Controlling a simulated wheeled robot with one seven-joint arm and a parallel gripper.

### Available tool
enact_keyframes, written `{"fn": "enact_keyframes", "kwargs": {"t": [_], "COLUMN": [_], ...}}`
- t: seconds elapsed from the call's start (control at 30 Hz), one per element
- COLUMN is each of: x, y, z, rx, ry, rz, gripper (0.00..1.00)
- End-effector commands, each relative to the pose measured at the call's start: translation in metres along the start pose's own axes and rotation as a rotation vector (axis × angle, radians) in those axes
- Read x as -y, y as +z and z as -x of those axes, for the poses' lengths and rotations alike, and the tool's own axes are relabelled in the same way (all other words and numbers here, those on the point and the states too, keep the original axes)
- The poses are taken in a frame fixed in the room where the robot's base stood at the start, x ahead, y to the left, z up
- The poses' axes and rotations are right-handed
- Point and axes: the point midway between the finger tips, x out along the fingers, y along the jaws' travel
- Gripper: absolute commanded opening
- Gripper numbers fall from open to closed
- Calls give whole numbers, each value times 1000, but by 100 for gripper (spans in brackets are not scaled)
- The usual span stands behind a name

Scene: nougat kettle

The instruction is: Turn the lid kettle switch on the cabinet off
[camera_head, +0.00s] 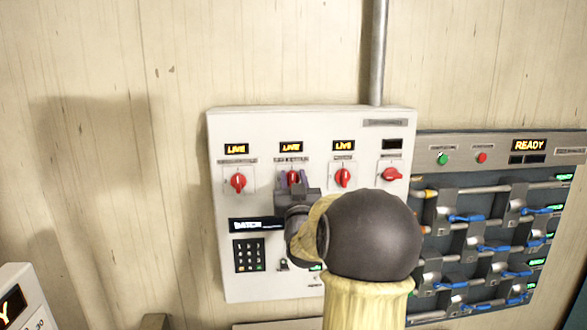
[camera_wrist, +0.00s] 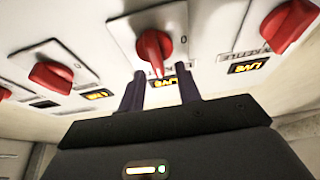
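The cabinet (camera_head: 310,115) is a white wall panel with a row of red rotary switches. My gripper (camera_head: 291,180) is at the second switch from the left (camera_head: 293,177), partly hiding it. In the wrist view, my open gripper (camera_wrist: 160,88) has a dark finger on each side of this red knob (camera_wrist: 153,47), with gaps visible between. The knob's handle points roughly upright. The display above it (camera_head: 291,147) reads LIVE. The small labels are too blurred to tell for certain which is the lid kettle switch.
The left switch (camera_head: 238,182) and third switch (camera_head: 343,177) have LIVE displays. The fourth switch (camera_head: 391,175) lies sideways under a dark display. A keypad (camera_head: 249,255) sits below. A grey panel with blue levers (camera_head: 465,217) stands close on the right.

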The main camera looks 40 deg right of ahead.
Motion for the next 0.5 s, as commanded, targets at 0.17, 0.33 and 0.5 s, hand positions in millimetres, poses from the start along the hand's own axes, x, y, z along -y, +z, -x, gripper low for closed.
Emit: {"fn": "enact_keyframes", "kwargs": {"t": [0.17, 0.33, 0.5], "x": [0, 1, 1], "y": [0, 1, 1], "z": [-11, -11, -11], "rx": [0, 1, 0], "ry": [-1, -1, -1], "rz": [-2, -1, -1], "gripper": [34, 34, 16]}}
